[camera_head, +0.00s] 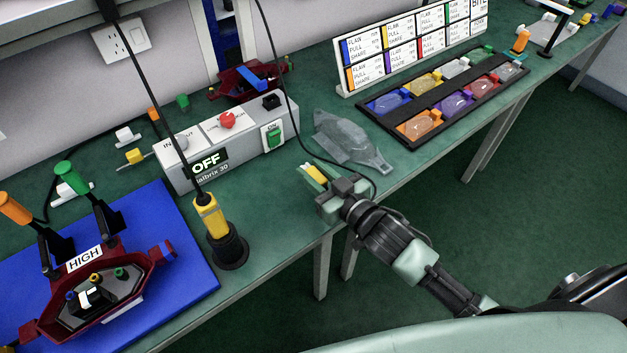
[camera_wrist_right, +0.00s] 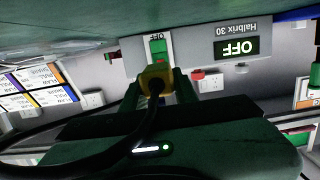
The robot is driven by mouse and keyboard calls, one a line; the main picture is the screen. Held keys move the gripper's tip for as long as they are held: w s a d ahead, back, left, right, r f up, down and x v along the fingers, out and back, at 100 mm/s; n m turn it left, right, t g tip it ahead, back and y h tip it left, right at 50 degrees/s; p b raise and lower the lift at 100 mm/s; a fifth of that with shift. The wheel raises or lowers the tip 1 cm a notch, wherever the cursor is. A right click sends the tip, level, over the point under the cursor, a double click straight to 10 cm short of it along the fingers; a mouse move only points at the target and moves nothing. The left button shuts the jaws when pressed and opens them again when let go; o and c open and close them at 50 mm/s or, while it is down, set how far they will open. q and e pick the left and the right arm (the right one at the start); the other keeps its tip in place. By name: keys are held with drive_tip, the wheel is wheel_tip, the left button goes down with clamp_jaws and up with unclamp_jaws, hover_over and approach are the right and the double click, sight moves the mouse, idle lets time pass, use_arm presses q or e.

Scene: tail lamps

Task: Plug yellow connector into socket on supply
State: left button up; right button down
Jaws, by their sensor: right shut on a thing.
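The yellow connector (camera_head: 315,174) is held at the tip of my right gripper (camera_head: 330,187), near the table's front edge. In the right wrist view the connector (camera_wrist_right: 155,78) sits between the fingers of the shut gripper (camera_wrist_right: 157,92), and a black cable runs from it. The grey supply (camera_head: 228,142), marked OFF, stands apart from the connector, to its left in the head view. I cannot clearly make out the socket. My left gripper is not in view.
A clear grey lens (camera_head: 350,140) lies behind the right gripper. A yellow-and-black tool (camera_head: 210,216) stands in a black holder on the left, hanging from a cord. A blue mat (camera_head: 185,255) bears a red lamp housing (camera_head: 95,300). A black tray (camera_head: 440,92) of coloured lenses is at the right.

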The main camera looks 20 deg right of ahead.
sight(314, 172)
wheel_tip(314, 172, up, 15)
drive_tip(key=p, duration=0.1)
drive_tip(key=shift+f+p, duration=0.15)
drive_tip(key=shift+p, duration=0.25)
drive_tip(key=shift+f, duration=0.1)
wheel_tip(314, 172, down, 16)
drive_tip(key=shift+b, duration=1.2)
wheel_tip(314, 172, down, 3)
drive_tip(key=shift+f, duration=0.2)
drive_tip(key=shift+f, duration=0.1)
drive_tip(key=shift+f, duration=0.15)
drive_tip(key=c, duration=1.1)
unclamp_jaws()
